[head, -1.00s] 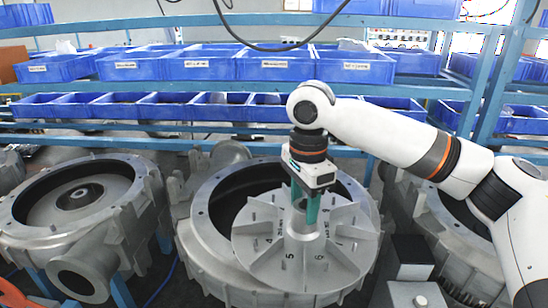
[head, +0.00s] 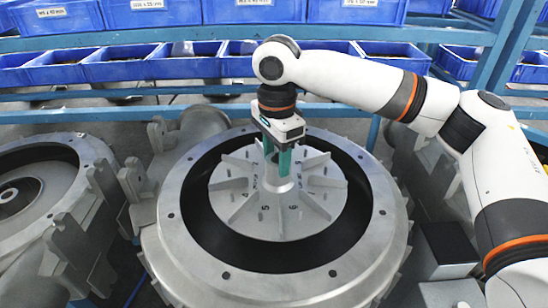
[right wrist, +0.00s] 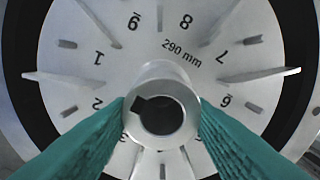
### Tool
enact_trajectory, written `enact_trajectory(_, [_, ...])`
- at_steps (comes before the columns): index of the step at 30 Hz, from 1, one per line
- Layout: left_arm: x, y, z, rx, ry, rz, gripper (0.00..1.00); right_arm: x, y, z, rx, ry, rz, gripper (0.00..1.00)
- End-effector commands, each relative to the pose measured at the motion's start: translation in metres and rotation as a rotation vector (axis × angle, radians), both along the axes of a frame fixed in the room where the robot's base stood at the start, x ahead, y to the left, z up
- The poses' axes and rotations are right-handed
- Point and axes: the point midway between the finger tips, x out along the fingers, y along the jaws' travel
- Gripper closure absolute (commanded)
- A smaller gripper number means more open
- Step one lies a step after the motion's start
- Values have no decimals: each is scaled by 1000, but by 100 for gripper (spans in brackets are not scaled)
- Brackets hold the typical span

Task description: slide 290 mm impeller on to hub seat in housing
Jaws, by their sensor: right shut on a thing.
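The silver impeller (head: 240,195), with radial vanes and stamped numbers, sits inside the round opening of the middle grey housing (head: 180,240), roughly centred with a dark gap all around. My right gripper (head: 279,172) is shut on the impeller's central hub from above. In the right wrist view the green fingers (right wrist: 160,125) press both sides of the hub, which has a keyed bore. The impeller face (right wrist: 218,58) reads "290 mm" there. The hub seat is hidden under the impeller, so I cannot tell how deep it sits. My left gripper is not in view.
Another grey housing (head: 60,165) stands at the left, with an open centre. Blue shelves with bins (head: 120,65) run across the back. A grey box with a dark top (head: 448,245) stands right of the middle housing, beneath my right arm.

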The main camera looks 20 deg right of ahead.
Motion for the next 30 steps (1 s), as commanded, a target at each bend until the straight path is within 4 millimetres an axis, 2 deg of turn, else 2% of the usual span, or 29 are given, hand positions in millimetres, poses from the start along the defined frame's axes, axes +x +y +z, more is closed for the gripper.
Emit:
enact_trajectory(11, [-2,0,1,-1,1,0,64,1,0,1,3,-3,-1,79])
enact_trajectory(19, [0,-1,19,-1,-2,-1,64,0,3,5,4,-1,-15,79])
enact_trajectory(30, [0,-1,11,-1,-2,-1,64,0,2,-32,4,-1,-16,79])
